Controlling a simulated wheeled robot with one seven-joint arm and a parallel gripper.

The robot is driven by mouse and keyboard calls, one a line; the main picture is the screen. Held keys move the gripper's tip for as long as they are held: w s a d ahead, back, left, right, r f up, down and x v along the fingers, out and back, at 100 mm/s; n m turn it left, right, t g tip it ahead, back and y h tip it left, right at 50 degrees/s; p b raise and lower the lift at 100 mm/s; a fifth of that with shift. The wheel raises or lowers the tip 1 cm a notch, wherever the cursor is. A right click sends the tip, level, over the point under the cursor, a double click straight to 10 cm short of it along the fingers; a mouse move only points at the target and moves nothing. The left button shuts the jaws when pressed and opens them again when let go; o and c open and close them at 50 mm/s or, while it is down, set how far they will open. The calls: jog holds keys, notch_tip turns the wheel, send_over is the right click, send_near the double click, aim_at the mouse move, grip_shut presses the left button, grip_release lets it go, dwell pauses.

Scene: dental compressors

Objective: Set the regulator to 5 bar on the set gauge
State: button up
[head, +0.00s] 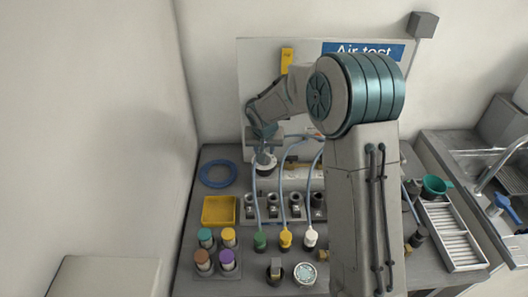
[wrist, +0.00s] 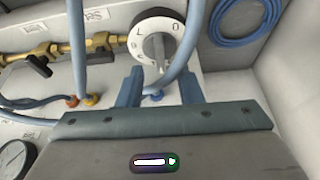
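A round white dial with a grey handle (wrist: 157,45) and dark marks on its face stands just beyond my gripper (wrist: 161,84) in the wrist view. I cannot tell whether it is the regulator. My two blue fingers are apart, with nothing held between them. In the head view my gripper (head: 264,133) is over the back left of the bench, above a white round part (head: 265,160). A dark-rimmed gauge (wrist: 15,160) is partly in the wrist view, its reading unclear. My arm hides part of the panel.
Brass fittings with a black lever (wrist: 38,64) are left of the dial. A coiled blue hose (head: 218,174) and a yellow tray (head: 219,210) lie on the bench's left. Blue hoses run to green, yellow and white connectors (head: 310,237). A wall stands close on the left.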

jog(key=shift+p+x, duration=0.3)
jog(key=shift+x, duration=1.85)
grip_shut()
